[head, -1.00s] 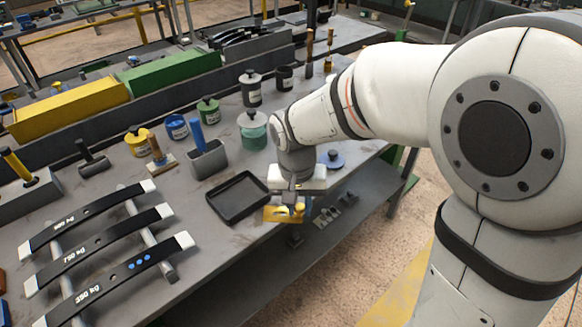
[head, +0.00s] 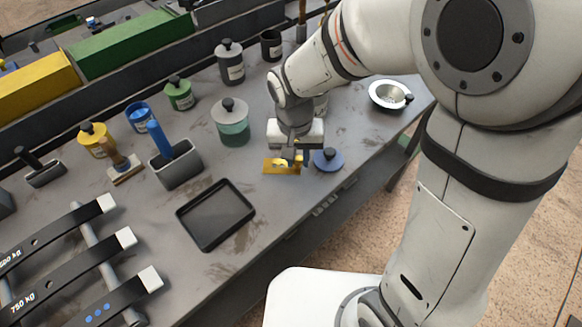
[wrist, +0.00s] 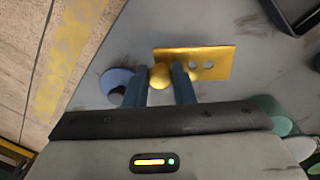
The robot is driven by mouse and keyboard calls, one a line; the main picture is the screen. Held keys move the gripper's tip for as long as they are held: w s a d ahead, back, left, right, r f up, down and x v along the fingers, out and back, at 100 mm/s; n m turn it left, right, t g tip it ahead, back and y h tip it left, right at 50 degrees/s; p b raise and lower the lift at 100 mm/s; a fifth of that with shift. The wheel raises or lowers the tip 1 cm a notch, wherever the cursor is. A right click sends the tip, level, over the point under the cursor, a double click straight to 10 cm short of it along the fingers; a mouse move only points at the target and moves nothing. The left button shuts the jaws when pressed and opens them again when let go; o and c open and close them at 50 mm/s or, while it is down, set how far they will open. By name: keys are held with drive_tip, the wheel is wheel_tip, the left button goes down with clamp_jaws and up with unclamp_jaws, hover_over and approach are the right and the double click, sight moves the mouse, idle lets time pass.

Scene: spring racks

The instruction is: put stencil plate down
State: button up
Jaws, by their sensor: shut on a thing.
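The stencil plate is a flat brass-yellow plate (head: 272,166) with a round knob. In the wrist view the plate (wrist: 216,64) shows two holes on its right part, and the knob (wrist: 160,76) sits between the fingers. My gripper (wrist: 160,88) is shut on the knob. In the head view my gripper (head: 292,160) is over the bench top, between the black tray and the blue disc. The plate is at or just above the bench; I cannot tell whether it touches. My fingers hide part of it.
A blue disc with a dark knob (head: 328,159) lies close right of the plate. A black tray (head: 215,213) is to the left, nearer the front edge. A glass jar (head: 232,124) stands behind. A metal bowl (head: 390,95) is at the right edge of the bench.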

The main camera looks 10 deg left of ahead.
sight(297, 167)
drive_tip(key=shift+f, duration=2.9)
drive_tip(key=shift+f, duration=0.2)
drive_tip(key=o, duration=0.8)
drive_tip(key=shift+r, duration=0.1)
drive_tip(key=r, duration=1.2)
drive_tip(key=shift+a+r, duration=0.15)
drive_tip(key=shift+a, duration=0.15)
